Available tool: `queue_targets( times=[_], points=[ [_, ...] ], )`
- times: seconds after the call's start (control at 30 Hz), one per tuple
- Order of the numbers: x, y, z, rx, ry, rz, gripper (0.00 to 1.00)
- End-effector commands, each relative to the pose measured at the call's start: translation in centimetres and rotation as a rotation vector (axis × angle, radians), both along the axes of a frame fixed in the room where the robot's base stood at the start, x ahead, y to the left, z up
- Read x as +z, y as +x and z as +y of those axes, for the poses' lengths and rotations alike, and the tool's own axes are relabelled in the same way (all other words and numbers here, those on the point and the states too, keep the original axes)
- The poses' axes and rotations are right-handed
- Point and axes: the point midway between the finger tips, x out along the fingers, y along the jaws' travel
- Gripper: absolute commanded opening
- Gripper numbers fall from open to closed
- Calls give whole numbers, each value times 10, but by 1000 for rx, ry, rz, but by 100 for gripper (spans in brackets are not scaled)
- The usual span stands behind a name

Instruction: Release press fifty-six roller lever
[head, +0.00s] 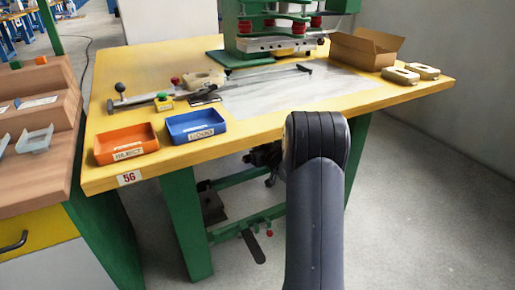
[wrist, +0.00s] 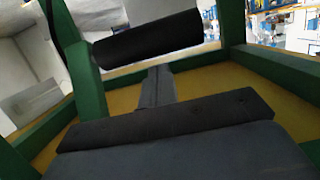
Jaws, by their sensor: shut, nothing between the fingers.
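Press table number 56 (head: 128,179) stands in front of me in the head view, with a green press (head: 275,38) on top. Under it, a dark-gripped lever (head: 252,246) hangs from a green cross bar. My arm covers part of this space, and my gripper is hidden in the head view. In the wrist view, my gripper (wrist: 158,75) appears as a narrow grey pair of fingers, shut and empty. A thick black cylinder (wrist: 147,38) lies across the view just beyond the fingertips. I cannot tell whether they touch, or whether it is the hanging lever's grip.
Green table legs (head: 188,225) and a dark mechanism (head: 268,158) bound the space below. An orange tray (head: 126,154), a blue tray (head: 197,136) and a cardboard box (head: 366,58) stand on top. Bare floor (head: 430,200) lies to the right.

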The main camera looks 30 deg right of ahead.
Motion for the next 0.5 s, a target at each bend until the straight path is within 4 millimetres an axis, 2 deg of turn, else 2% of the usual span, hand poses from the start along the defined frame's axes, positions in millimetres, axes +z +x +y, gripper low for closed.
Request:
queue_targets(
  times=[0.1, 0.5],
  points=[
    [-8, -5, 0, 0, 0, 0, 0],
    [-9, -7, 0, 0, 0, -1, 0]
  ],
)
